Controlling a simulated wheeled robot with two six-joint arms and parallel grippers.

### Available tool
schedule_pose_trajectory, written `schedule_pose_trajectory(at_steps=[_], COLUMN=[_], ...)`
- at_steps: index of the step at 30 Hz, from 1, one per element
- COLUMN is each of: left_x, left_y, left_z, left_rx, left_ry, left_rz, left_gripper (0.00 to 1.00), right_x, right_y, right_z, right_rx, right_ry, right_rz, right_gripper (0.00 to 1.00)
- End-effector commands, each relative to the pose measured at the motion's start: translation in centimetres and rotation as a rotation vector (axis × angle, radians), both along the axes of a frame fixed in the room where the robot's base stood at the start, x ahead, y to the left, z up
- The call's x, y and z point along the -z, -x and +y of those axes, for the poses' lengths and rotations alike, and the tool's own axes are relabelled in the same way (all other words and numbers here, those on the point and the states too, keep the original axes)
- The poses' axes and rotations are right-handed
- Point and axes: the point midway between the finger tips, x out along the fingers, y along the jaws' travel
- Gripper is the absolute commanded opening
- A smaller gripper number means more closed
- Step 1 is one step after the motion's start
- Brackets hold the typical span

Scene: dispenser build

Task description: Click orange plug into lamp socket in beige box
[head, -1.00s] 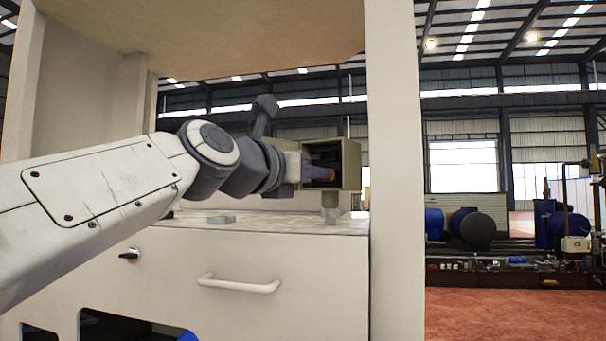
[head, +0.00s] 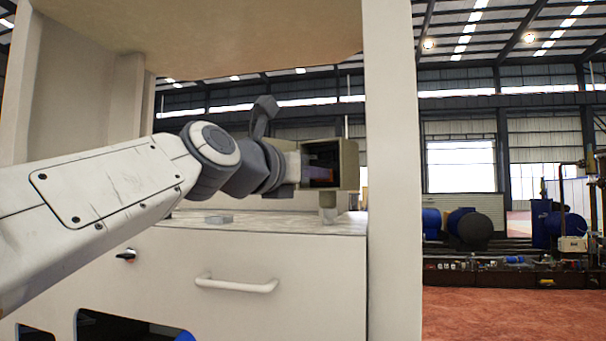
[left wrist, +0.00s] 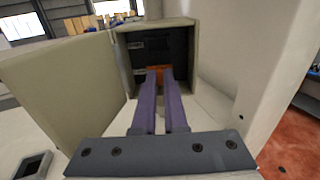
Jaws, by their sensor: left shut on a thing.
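The beige box (head: 349,165) stands open on a short post on the cabinet top, with a dark inside. In the left wrist view the box (left wrist: 68,80) has its door swung out to the left, and dark sockets (left wrist: 140,60) sit on its back wall. My left gripper (left wrist: 162,80) reaches into the box with its purple fingers shut on the orange plug (left wrist: 158,72). The plug is at or close to the back wall; the fingers hide its near part, and I cannot tell whether it is seated. My right gripper is not in view.
The white cabinet (head: 270,260) has a bar handle (head: 237,285) and a black knob (head: 126,256). A pale upright post (head: 393,170) stands right of the box, and an overhead panel (head: 240,35) spans above.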

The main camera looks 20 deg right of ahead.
Motion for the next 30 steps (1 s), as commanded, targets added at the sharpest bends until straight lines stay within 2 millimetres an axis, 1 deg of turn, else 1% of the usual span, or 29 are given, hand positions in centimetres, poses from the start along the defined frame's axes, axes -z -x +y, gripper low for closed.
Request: schedule_pose_trajectory(at_steps=[6,7,9,16,17,18,19,30], left_x=[-0.05,-0.05,-0.05,-0.05,-0.04,-0.04,-0.03,-0.04], left_y=[0.02,0.02,0.03,0.02,0.02,0.02,0.02,0.0], left_z=[0.03,0.03,0.04,0.05,0.05,0.05,0.04,0.05], left_rx=[0.0,0.0,0.0,0.0,0.0,0.0,0.0,-0.001], left_ry=[0.001,0.001,0.001,0.001,0.001,0.001,0.001,0.001], left_rz=[-0.001,-0.001,-0.001,-0.001,-0.001,-0.001,-0.001,-0.001], left_gripper=[0.0,0.21,0.45,0.45,0.56,0.71,0.74,0.74], right_x=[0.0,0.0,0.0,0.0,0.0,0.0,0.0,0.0], right_y=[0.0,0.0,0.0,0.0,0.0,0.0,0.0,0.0], right_z=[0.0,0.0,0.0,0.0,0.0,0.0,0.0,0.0], right_rx=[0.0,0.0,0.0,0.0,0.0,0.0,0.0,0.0], right_ry=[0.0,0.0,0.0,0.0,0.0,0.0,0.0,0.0], right_rz=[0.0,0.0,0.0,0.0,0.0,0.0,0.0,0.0], right_gripper=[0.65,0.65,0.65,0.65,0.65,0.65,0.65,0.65])
